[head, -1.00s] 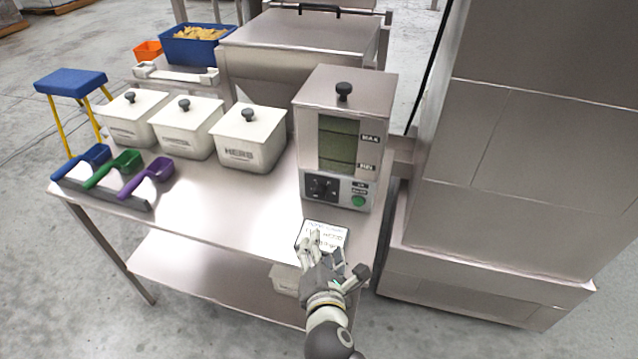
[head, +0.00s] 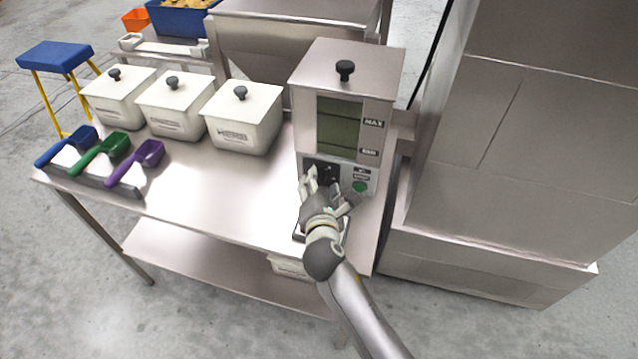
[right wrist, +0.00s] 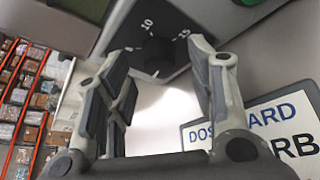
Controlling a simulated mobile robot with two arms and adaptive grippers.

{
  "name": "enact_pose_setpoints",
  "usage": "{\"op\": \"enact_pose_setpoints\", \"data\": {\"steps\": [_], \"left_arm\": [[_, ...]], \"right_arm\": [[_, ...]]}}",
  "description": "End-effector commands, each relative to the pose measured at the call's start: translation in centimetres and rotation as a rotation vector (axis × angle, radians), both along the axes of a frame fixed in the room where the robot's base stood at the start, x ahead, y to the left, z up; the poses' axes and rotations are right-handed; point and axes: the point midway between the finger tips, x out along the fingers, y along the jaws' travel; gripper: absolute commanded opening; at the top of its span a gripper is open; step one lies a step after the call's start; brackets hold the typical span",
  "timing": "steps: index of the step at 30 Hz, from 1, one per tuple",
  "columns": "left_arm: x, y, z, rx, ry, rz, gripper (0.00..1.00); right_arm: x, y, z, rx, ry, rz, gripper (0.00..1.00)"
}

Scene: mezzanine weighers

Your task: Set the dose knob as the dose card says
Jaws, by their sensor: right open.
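The grey steel dispenser (head: 345,75) stands at the right end of the steel table, with a window marked MAX. The dark dose knob (right wrist: 158,56) is on a dark dial plate low on its front; the numbers 10 and 15 are readable in the right wrist view. The knob's exact setting is hard to tell. My right gripper (head: 331,187) is open and empty in front of the dial, its fingers apart on either side of the knob in the right wrist view (right wrist: 161,52). The dose card (right wrist: 255,125) lies below; its text is partly cut off. My left gripper is out of view.
A green button (head: 360,187) sits right of the dial. Three white lidded bins (head: 243,115) stand left of the dispenser; blue, green and purple scoops (head: 135,160) lie at the table's left. The tabletop (head: 215,190) between is clear.

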Motion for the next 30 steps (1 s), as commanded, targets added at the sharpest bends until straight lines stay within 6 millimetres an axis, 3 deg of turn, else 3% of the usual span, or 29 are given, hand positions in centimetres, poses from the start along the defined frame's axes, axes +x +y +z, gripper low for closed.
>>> {"op": "enact_pose_setpoints", "data": {"steps": [6,14,24,30], "left_arm": [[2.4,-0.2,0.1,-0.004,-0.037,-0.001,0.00],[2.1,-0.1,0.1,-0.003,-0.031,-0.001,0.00],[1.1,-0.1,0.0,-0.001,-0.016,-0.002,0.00],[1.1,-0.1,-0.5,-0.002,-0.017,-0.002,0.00]], "right_arm": [[1.1,0.0,-0.3,0.000,0.001,0.001,0.50],[1.2,0.0,-0.3,0.001,0.000,0.000,0.49],[1.1,0.0,-0.4,0.000,0.001,0.001,0.05],[1.1,-0.1,-0.7,0.047,-0.014,-0.001,0.05]]}}
